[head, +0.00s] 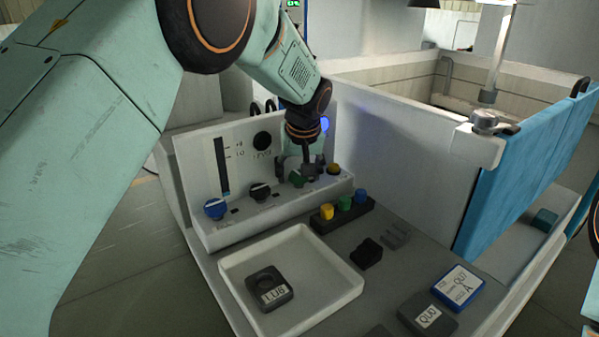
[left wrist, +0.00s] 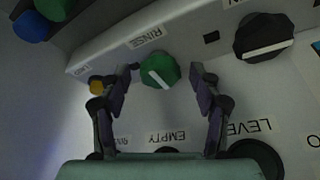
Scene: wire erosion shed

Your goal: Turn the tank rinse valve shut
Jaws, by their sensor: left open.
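The rinse valve is a green round knob (left wrist: 158,67) with a white pointer line, beside a RINSE label (left wrist: 145,36) in the left wrist view. Its pointer lies slantwise to the label. The knob also shows in the head view (head: 296,179), partly hidden by my gripper, on the sloped front of the white control panel (head: 240,225). My left gripper (left wrist: 162,76) is open, with one finger on each side of the green knob; I cannot tell whether either finger touches it. It also shows from above in the head view (head: 300,168). My right gripper is not in view.
A black knob (head: 260,192), a blue knob (head: 215,208) and a yellow knob (head: 333,169) share the panel. A black block with coloured caps (head: 343,212) stands close in front. A white tray (head: 237,285) holds a LUB block. A white tank wall rises at right.

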